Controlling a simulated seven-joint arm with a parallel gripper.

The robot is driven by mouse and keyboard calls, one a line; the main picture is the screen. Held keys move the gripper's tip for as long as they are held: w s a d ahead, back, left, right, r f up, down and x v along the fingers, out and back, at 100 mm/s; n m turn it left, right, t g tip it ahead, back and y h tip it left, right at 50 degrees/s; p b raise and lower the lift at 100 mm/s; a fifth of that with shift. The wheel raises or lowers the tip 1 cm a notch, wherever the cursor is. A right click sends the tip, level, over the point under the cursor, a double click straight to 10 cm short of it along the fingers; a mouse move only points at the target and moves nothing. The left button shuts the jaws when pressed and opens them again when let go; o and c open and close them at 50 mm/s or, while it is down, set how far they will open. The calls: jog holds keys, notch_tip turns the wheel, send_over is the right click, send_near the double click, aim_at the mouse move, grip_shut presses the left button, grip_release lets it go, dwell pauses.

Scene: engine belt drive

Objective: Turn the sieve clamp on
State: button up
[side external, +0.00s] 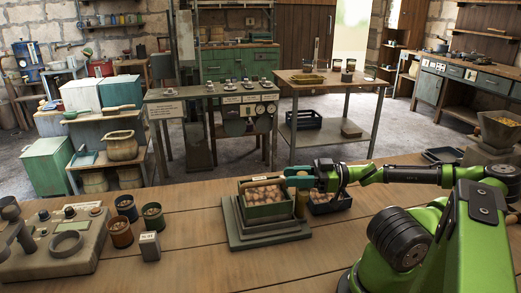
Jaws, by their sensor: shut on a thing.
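A dark green box (265,211) full of round brown pieces (263,194) sits on a stepped grey-green base (262,236) on the front bench. My gripper (291,181) reaches in from the right at the box's upper right rim. It is shut on a small part there, which is mostly hidden by the fingers. I cannot make out the sieve clamp's shape or its position from this view. A yellowish upright cylinder (301,205) stands just below my gripper, at the box's right side.
A dark tray (330,205) of brown pieces lies under my wrist. To the left stand round cups (126,208), a small labelled block (149,246) and a grey fixture (55,245) with rings. The front bench planks are clear between block and base.

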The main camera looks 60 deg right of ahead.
jog(key=shift+w+d+m+t+h, duration=0.1)
jog(key=shift+m+t+h, duration=0.4)
jog(key=shift+m+h, duration=0.4)
jog(key=shift+d+m+t+h, duration=0.1)
jog(key=shift+m+t+h, duration=0.45)
jog(key=shift+h, duration=0.65)
jog(key=shift+d+m+h, duration=0.1)
jog(key=shift+m+h, duration=0.35)
jog(key=shift+h, duration=0.15)
jog(key=o, duration=1)
jog(key=shift+c, duration=0.2)
jog(key=shift+s+d, duration=0.2)
jog(key=shift+s, duration=0.15)
jog(key=v, duration=1.6)
jog(key=shift+f, duration=0.2)
jog(key=shift+a, duration=0.25)
